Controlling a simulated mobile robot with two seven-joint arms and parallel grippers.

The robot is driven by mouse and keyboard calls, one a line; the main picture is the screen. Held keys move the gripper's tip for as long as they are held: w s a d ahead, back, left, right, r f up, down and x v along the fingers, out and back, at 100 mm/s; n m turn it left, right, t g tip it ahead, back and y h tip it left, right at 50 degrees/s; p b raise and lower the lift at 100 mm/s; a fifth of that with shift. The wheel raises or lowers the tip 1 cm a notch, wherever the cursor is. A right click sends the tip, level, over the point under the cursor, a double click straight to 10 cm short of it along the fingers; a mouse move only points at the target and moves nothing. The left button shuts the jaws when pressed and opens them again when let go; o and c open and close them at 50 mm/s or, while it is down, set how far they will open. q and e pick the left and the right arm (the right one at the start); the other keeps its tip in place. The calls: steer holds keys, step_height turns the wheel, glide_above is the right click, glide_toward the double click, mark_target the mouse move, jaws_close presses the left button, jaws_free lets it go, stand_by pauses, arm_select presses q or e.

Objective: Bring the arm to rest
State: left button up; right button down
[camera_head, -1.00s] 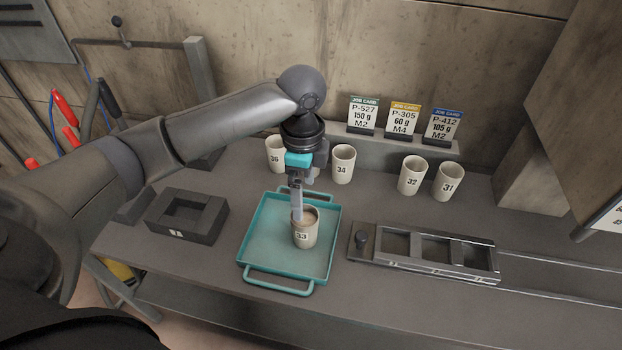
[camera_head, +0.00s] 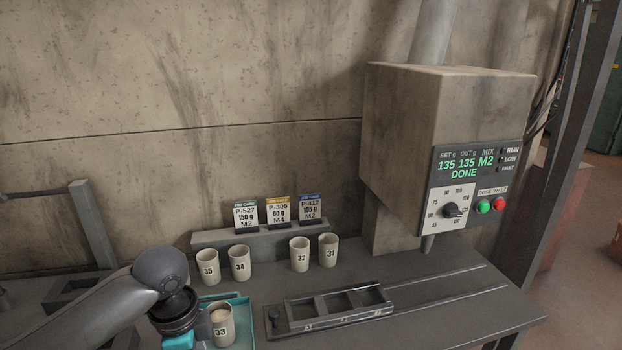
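My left arm comes in from the lower left. Its wrist points down over the teal tray (camera_head: 245,313), and only the top of my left gripper (camera_head: 179,342) shows at the bottom edge. Its fingers are out of the picture, so I cannot see whether they are open or shut. Cup 33 (camera_head: 223,328), with brown contents, is in the tray just right of the wrist, its base cut off or hidden. I cannot tell whether the gripper touches it. My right gripper is not in view.
Cups 35 (camera_head: 208,268), 34 (camera_head: 240,264), 32 (camera_head: 300,255) and 31 (camera_head: 328,251) stand before the job-card ledge (camera_head: 255,236). A slotted rack (camera_head: 335,306) lies right of the tray. The dispenser panel (camera_head: 466,170) reads 135, 135, M2, DONE.

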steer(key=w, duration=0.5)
arm_select(q)
steer(key=s+d+f+n+t+h, duration=0.25)
steer(key=s+d+f+n, duration=0.35)
steer(key=d, duration=0.4)
steer(key=s+a+f+n+y, duration=0.1)
steer(key=s+a+n+y, duration=0.2)
steer(key=s+a+n, duration=0.65)
step_height(320, 180, down, 25)
steer(key=s+d+m+b, duration=0.2)
steer(key=s+m+b, duration=0.1)
steer(key=b, duration=0.1)
steer(key=s+a+f+g+b, duration=0.1)
steer(key=s+a+f+b, duration=0.1)
steer(key=s+f, duration=1.2)
step_height(320, 180, down, 4)
steer(key=shift+s+a+r+g+b, duration=0.2)
steer(key=shift+s+g+b, duration=0.15)
steer(key=shift+b, duration=0.15)
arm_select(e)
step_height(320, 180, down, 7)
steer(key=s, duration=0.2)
